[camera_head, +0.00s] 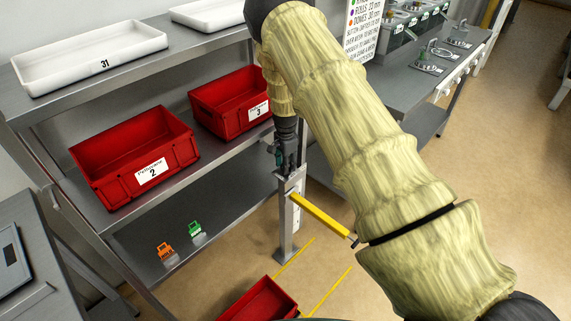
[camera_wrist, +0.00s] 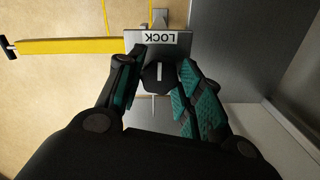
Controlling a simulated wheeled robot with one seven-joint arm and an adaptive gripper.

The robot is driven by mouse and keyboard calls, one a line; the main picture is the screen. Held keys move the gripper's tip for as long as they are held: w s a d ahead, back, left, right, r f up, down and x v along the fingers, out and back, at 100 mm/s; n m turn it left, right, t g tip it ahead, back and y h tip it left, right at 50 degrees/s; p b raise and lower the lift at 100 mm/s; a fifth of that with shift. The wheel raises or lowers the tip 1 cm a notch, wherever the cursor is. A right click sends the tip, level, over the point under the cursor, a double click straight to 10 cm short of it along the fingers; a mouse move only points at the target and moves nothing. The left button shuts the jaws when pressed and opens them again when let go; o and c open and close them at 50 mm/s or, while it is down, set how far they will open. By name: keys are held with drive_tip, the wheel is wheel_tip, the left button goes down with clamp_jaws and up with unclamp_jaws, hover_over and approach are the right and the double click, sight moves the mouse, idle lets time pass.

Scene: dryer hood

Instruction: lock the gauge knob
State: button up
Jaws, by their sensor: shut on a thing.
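The gauge knob (camera_wrist: 158,75) is a dark, many-sided knob with a white line on its top face, seen in the wrist view. It sits just beside a plate labelled LOCK (camera_wrist: 159,39), which reads upside down there. My gripper (camera_wrist: 155,84) has its teal-padded fingers on either side of the knob and is shut on it. In the head view my gripper (camera_head: 288,160) points down at the top of a grey post (camera_head: 287,215); the knob is hidden there. A thin white pointer (camera_wrist: 154,106) shows below the knob. The white line runs roughly along the picture's vertical.
A yellow bar (camera_head: 320,215) sticks out from the post towards the right. Red bins (camera_head: 130,180) and (camera_head: 225,120) another red bin stand on the shelf at left. A red crate (camera_head: 262,302) is on the floor. Open floor lies right of the post.

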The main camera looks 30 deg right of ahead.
drive_tip(key=o, duration=1)
drive_tip(key=shift+o, duration=0.2)
wheel_tip(320, 180, up, 12)
idle(0.4)
